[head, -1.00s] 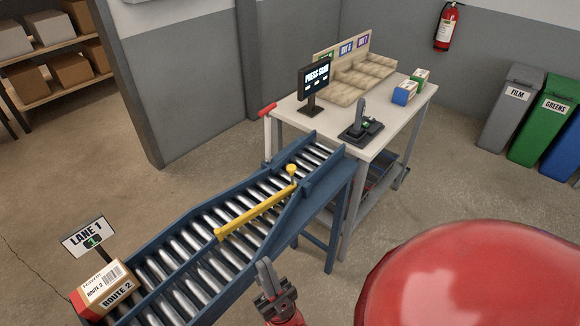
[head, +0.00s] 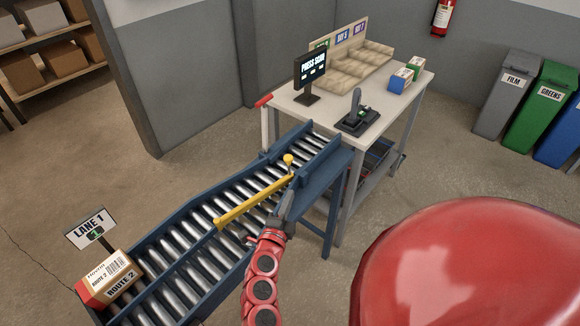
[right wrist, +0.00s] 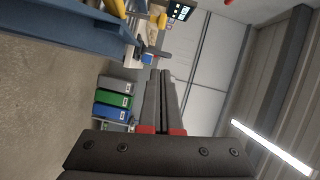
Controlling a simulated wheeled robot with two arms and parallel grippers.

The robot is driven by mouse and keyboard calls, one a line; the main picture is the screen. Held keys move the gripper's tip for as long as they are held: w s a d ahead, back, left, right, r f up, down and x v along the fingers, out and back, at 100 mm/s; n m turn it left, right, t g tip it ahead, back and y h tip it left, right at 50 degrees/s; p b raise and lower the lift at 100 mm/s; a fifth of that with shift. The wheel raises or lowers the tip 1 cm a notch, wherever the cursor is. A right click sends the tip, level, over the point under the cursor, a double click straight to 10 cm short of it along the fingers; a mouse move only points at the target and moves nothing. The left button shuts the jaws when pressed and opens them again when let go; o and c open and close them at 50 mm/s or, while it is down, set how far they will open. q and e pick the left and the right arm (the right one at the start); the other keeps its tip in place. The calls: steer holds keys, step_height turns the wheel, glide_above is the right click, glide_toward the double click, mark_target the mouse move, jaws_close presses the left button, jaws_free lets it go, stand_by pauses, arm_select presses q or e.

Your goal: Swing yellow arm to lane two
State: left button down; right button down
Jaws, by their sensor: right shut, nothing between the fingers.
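The yellow arm (head: 252,200) lies diagonally across the blue roller conveyor (head: 176,217), its yellow knob (head: 288,159) at the far right end. The Lane 1 sign (head: 91,229) stands at the conveyor's lower left. A Route 2 box (head: 110,279) sits at that end. My right gripper (head: 287,203) is shut and empty, at the conveyor's near rail just below the knob end of the yellow arm. In the right wrist view the fingers (right wrist: 160,78) are together with nothing between them. No lane two sign shows. My left gripper is not in view.
A white table (head: 391,108) with a screen (head: 311,72), a black scanner stand (head: 358,116) and small boxes stands behind the conveyor's far end. Bins (head: 541,106) stand at the right. Floor is clear between table and bins.

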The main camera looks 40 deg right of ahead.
steer(key=shift+w+a, duration=0.1)
steer(key=shift+w, duration=0.05)
steer(key=shift+w+a+p+x, duration=0.3)
steer(key=shift+w+p+x, duration=0.15)
steer(key=shift+x, duration=1.7)
steer(key=shift+w+a+p+x, duration=0.35)
steer(key=shift+p+x, duration=0.25)
steer(key=shift+x, duration=1.5)
steer(key=shift+w+a+p+x, duration=0.3)
steer(key=shift+p+x, duration=0.2)
steer(key=shift+x, duration=1.65)
steer(key=shift+f, duration=0.2)
steer(key=shift+w, duration=0.1)
